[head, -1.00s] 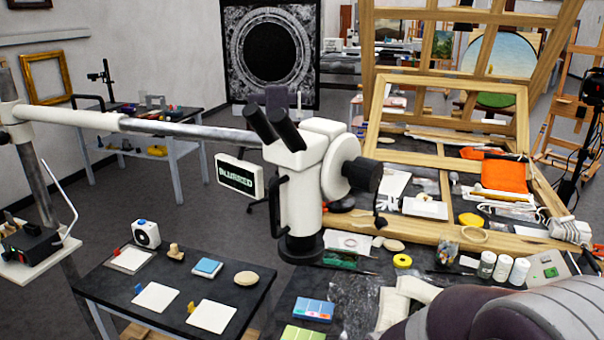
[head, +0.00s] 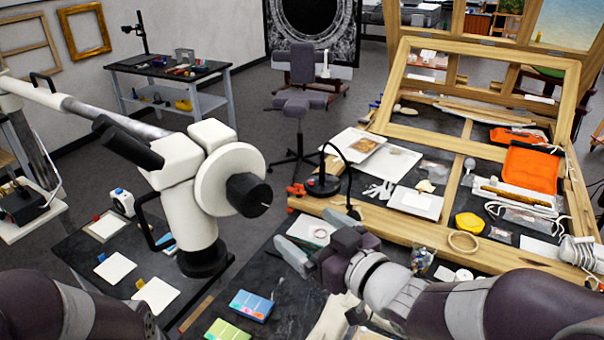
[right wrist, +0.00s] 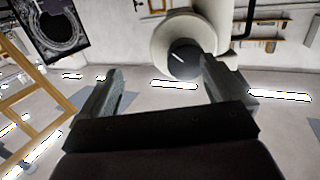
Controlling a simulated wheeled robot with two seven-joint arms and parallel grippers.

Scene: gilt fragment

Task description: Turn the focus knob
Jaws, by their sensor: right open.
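The white microscope head (head: 190,190) hangs on its long arm at the left of the head view. On its right side is a large white disc with the black focus knob (head: 248,194), which bears a light mark. My right gripper (head: 290,230) is open and empty, to the right of the knob and lower in the picture, apart from it. In the right wrist view the knob (right wrist: 184,57) shows beyond the two open fingers (right wrist: 158,78), nearer the right finger, its pale mark slanted. My left gripper is out of view; only part of my left arm shows.
A black table (head: 75,245) with white cards stands below the microscope. A bench with wooden frames (head: 460,250), an orange case (head: 531,172) and a thin black lamp (head: 330,182) lies to the right. Coloured boxes (head: 251,305) sit below my right gripper.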

